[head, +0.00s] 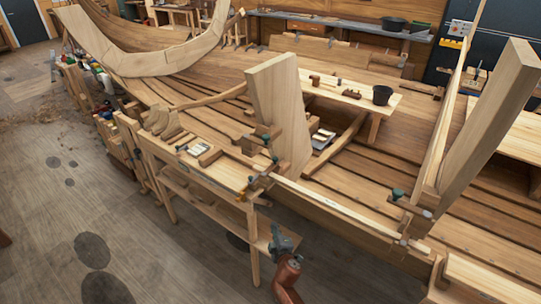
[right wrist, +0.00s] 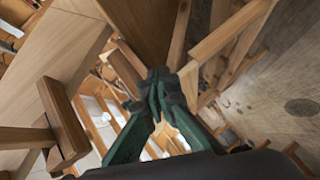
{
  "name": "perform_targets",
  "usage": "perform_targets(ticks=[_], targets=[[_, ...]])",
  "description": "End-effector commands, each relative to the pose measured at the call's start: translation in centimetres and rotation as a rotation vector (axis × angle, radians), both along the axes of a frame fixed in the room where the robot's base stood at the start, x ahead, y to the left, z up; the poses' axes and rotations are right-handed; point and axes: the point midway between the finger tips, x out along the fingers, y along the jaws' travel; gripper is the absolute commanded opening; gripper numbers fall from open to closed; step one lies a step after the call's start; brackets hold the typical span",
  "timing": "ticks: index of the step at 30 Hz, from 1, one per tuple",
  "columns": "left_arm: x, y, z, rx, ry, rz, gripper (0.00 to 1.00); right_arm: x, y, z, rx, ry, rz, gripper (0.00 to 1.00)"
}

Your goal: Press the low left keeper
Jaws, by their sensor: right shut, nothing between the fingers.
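My right gripper (head: 277,236) is low in the middle of the head view, in front of the workbench and below its top. Its green fingers (right wrist: 160,88) are closed together in the right wrist view, with nothing between them. Small wooden blocks with green-knobbed fittings (head: 262,172) sit at the left end of the long pale batten on the hull edge, up and left of the gripper. Similar fittings (head: 398,196) sit at its right end. I cannot tell for certain which piece is the low left keeper. My left gripper is not in view.
The workbench (head: 222,176) with a lower shelf stands left of the gripper. A tall plank (head: 278,110) rises behind the left fittings. In the right wrist view, a brown wooden bar (right wrist: 62,122) is close on the left. The floor (head: 190,265) is clear in front.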

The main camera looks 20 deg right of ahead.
Motion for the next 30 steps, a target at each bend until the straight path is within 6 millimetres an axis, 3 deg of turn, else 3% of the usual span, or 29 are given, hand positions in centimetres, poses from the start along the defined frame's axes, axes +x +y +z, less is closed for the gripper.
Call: perform_targets(ticks=[1,3,6,10,12,16,30], targets=[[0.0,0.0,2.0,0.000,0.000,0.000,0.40,1.4,0.8,6.5,-0.040,-0.070,0.010,0.00],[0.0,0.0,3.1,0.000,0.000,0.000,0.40,2.6,1.6,12.6,-0.093,-0.146,0.016,0.00],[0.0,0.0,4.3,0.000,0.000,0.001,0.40,3.4,2.4,19.3,-0.153,-0.232,0.016,0.00],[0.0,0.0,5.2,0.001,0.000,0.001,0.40,3.7,3.1,24.9,-0.200,-0.305,0.012,0.00],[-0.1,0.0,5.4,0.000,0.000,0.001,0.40,3.7,3.3,26.5,-0.215,-0.326,0.010,0.00],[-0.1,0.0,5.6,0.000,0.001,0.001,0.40,3.7,3.5,27.8,-0.230,-0.344,0.008,0.00],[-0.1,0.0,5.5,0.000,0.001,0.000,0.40,4.0,3.0,27.8,-0.230,-0.344,0.003,0.00]])
